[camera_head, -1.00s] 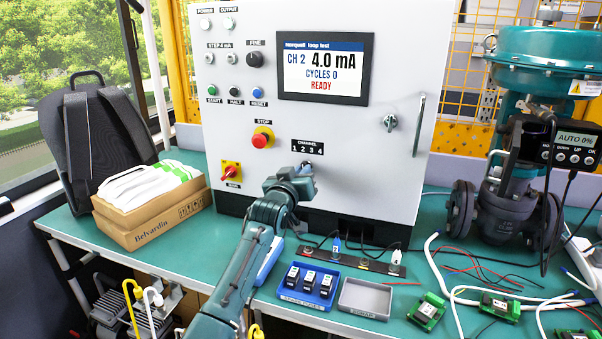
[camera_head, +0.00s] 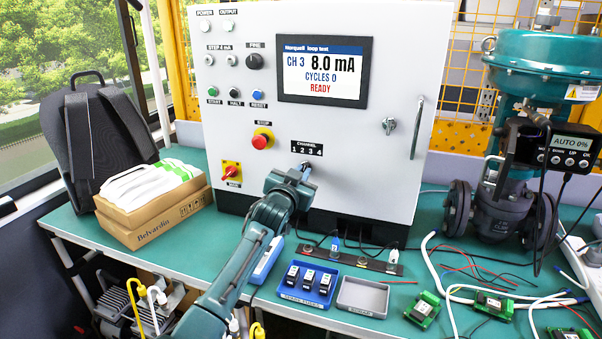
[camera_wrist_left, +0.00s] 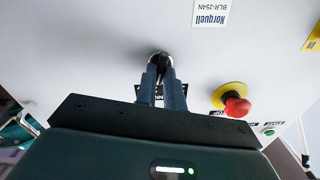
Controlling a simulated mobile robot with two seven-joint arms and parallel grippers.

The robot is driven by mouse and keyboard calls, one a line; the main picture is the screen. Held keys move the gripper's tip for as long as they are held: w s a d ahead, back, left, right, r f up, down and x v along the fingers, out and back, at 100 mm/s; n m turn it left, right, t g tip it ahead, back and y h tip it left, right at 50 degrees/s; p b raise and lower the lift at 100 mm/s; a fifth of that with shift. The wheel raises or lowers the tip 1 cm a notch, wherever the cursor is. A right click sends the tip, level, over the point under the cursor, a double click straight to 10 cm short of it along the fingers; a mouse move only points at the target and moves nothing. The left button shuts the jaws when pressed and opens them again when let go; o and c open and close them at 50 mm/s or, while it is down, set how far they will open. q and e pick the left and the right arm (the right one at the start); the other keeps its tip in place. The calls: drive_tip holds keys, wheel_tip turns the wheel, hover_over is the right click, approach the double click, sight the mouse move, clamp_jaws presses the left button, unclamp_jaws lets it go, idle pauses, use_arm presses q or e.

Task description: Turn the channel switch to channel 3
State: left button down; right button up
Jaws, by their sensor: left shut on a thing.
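The channel switch (camera_wrist_left: 160,60) is a small dark knob on the white cabinet front, just below the CHANNEL 1 2 3 4 label (camera_head: 307,149). My left gripper (camera_head: 305,170) is at the switch, and in the left wrist view its two fingers (camera_wrist_left: 162,80) are closed around the knob. The fingers hide most of the knob, so its pointer cannot be read. The cabinet screen (camera_head: 322,70) reads CH 3, 8.0 mA, CYCLES 0 and READY. My right gripper does not show.
A red stop button (camera_head: 261,140) on a yellow collar sits up and left of the switch. A red main switch (camera_head: 231,174) is farther left. A blue fuse tray (camera_head: 309,295) and a grey tray (camera_head: 363,297) lie on the green bench below.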

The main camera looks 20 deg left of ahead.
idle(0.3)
use_arm(q)
drive_tip(key=c, duration=1.5)
unclamp_jaws()
drive_tip(key=s, duration=1.3)
drive_tip(key=shift+a, duration=0.25)
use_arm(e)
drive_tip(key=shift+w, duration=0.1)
use_arm(q)
drive_tip(key=shift+s+f, duration=0.1)
drive_tip(key=shift+s, duration=0.05)
drive_tip(key=s+d+f+g+h+p, duration=0.1)
drive_tip(key=s+d+f+g+p, duration=0.1)
drive_tip(key=s+f, duration=0.9)
drive_tip(key=s+d+f+g+h+p, duration=0.1)
drive_tip(key=s+d+f+g, duration=0.4)
drive_tip(key=s+f, duration=0.6)
drive_tip(key=s+p, duration=0.1)
drive_tip(key=s, duration=0.6)
drive_tip(key=shift+s+d+f+h, duration=0.15)
drive_tip(key=shift+s+f+h, duration=0.25)
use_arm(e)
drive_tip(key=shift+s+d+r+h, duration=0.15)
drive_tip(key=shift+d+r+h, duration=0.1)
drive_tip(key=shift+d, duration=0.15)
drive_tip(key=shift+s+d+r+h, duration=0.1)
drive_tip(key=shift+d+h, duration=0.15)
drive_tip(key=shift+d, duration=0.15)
